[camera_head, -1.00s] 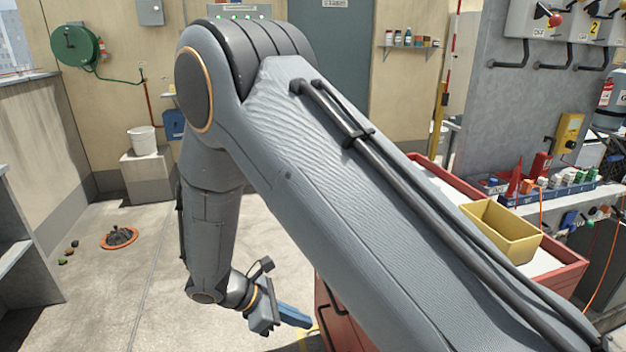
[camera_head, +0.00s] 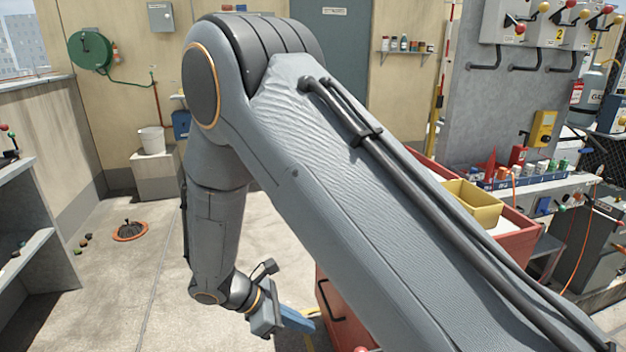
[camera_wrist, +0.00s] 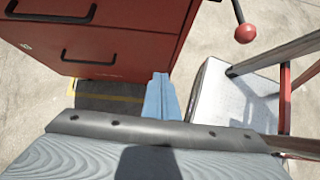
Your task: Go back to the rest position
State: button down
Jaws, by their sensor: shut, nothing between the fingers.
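My gripper (camera_head: 298,320) hangs low in the head view, beside the red drawer cabinet (camera_head: 336,318). Its blue fingers also show in the wrist view (camera_wrist: 161,98), close together with nothing between them. In the wrist view the cabinet's red drawer fronts with black handles (camera_wrist: 120,38) lie just beyond the fingertips. My arm is bent, its elbow high and its forearm pointing down. It covers much of the middle of the head view and hides part of the cabinet.
A yellow bin (camera_head: 472,204) sits on the cabinet top. A grey shelf (camera_head: 28,250) stands at the left. A white bucket (camera_head: 151,140) rests on a block at the back. A red knob on a lever (camera_wrist: 245,33) is near my wrist.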

jog(key=s+d+r+m+y+p, duration=0.1)
jog(key=s+d+r+m+y, duration=0.2)
jog(key=d+r+m, duration=0.3)
jog(key=s+d+r+m+g+y+p, duration=0.1)
jog(key=s+d+r+m+y, duration=0.1)
jog(key=s+d+r+m, duration=0.3)
jog(key=s+d+r+m+g+y+p, duration=0.1)
jog(key=s+d+r+m+y+p, duration=0.1)
jog(key=s+d+r+m, duration=0.3)
jog(key=d+r+m+y, duration=0.1)
jog(key=d+r+m, duration=0.3)
jog(key=d, duration=0.2)
jog(key=shift+m+y, duration=0.3)
jog(key=shift+m, duration=0.1)
